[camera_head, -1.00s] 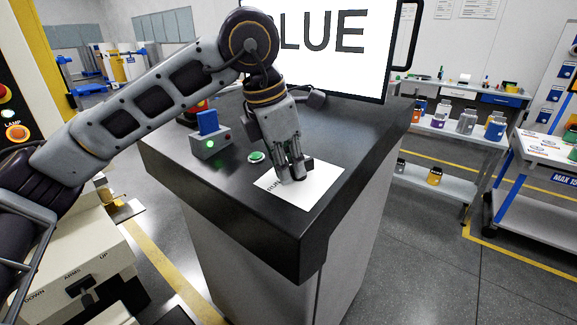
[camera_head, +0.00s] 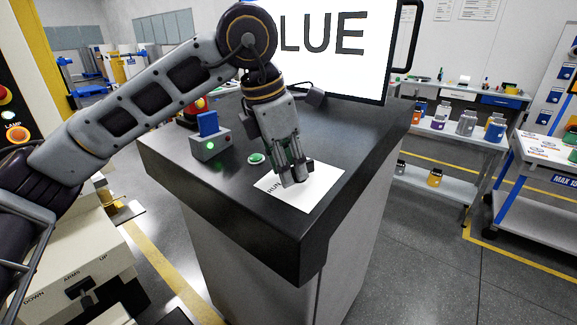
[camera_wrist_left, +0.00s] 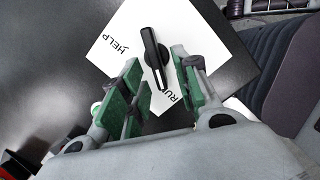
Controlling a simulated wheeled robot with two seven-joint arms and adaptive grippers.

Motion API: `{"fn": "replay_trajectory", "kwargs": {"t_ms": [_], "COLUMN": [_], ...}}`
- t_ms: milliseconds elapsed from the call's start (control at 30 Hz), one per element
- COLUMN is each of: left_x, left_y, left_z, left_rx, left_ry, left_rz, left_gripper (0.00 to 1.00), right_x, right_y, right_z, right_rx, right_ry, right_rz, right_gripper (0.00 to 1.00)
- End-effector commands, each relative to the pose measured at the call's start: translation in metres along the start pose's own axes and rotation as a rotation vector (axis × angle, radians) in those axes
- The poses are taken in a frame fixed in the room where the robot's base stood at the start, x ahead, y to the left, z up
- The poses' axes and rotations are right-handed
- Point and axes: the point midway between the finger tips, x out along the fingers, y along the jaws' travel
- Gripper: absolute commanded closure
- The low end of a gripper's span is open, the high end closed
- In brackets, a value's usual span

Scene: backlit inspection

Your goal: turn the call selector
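The call selector is a black bar-shaped knob (camera_wrist_left: 154,57) on a white plate (camera_wrist_left: 200,28) marked HELP and RUN in the left wrist view. One end of the bar lies by the RUN label; the other points away toward the top. My left gripper (camera_wrist_left: 158,94) is open, its green-padded fingers on either side of the bar's near end. I cannot tell whether a pad touches it. In the head view my left gripper (camera_head: 296,177) points down over the white plate (camera_head: 322,188) and hides the knob. My right gripper is out of view.
On the dark counter (camera_head: 300,236) stand a green button (camera_head: 256,158) and a grey box with a lit green lamp (camera_head: 211,146), left of my gripper. A screen (camera_head: 345,45) reading "LUE", partly covered by my arm, stands behind. The counter's front corner is clear.

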Motion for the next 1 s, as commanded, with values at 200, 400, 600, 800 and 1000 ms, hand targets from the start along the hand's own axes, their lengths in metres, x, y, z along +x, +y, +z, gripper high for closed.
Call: {"fn": "replay_trajectory", "kwargs": {"t_ms": [200,400,600,800,1000], "left_x": [-0.024,-0.054,-0.083,-0.104,-0.112], "left_y": [0.000,0.000,0.000,0.001,0.001], "left_z": [0.001,0.001,0.001,0.000,0.000], "left_rx": [0.000,0.000,-0.001,-0.001,-0.001], "left_ry": [-0.002,-0.002,-0.003,-0.002,-0.002], "left_rz": [0.002,0.002,0.001,0.001,0.001], "left_gripper": [0.69,0.69,0.69,0.69,0.69], "right_x": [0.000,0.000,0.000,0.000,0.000], "right_y": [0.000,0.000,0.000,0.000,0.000], "right_z": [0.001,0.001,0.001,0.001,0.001], "right_rx": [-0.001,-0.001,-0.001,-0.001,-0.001], "right_ry": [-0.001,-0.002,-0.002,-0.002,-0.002], "right_rz": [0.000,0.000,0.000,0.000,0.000], "right_gripper": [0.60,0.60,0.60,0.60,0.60]}}
